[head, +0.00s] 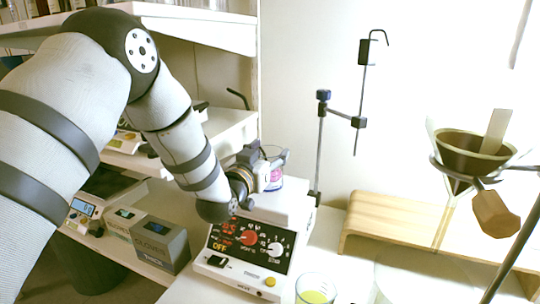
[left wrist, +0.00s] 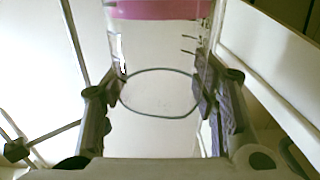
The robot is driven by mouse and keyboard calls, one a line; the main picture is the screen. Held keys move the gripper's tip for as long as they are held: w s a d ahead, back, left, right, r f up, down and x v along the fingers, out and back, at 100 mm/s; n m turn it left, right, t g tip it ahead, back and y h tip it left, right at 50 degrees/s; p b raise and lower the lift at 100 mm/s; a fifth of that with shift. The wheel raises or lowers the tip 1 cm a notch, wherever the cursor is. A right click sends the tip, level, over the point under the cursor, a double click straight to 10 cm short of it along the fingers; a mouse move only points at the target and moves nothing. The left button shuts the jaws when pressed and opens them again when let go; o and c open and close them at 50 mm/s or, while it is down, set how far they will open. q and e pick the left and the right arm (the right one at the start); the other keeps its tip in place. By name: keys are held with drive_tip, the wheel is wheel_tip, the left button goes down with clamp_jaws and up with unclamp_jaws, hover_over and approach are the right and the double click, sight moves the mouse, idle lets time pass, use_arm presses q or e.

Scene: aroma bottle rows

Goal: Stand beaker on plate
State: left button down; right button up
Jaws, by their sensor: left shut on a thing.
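The beaker (head: 274,181), clear with pink liquid, is at the white top of the hot plate (head: 293,213). Whether its base touches the plate or hovers just above it, I cannot tell. My left gripper (head: 272,160) reaches in from the left and is shut on the beaker, partly hiding it. In the left wrist view the fingers of my left gripper (left wrist: 160,92) press on both sides of the clear beaker wall, with the pink liquid of the beaker (left wrist: 160,9) at the top. My right gripper is not in view.
A second beaker with yellow liquid (head: 316,291) stands in front of the hot plate. A metal stand (head: 320,140) rises behind it. A wooden bench (head: 390,222) and a funnel (head: 472,157) are at right. A grey box (head: 160,245) and shelves are at left.

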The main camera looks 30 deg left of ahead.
use_arm(q)
drive_tip(key=shift+f, duration=0.15)
drive_tip(key=shift+f, duration=0.1)
drive_tip(key=c, duration=0.6)
unclamp_jaws()
drive_tip(key=shift+s+r, duration=0.1)
drive_tip(key=shift+r, duration=0.1)
drive_tip(key=s, duration=0.3)
drive_tip(key=s+p, duration=0.1)
drive_tip(key=s, duration=0.2)
drive_tip(key=shift+d+r, duration=0.2)
drive_tip(key=s, duration=0.5)
drive_tip(key=shift+s+d+f, duration=0.2)
drive_tip(key=shift+s+f, duration=0.05)
drive_tip(key=shift+s, duration=0.15)
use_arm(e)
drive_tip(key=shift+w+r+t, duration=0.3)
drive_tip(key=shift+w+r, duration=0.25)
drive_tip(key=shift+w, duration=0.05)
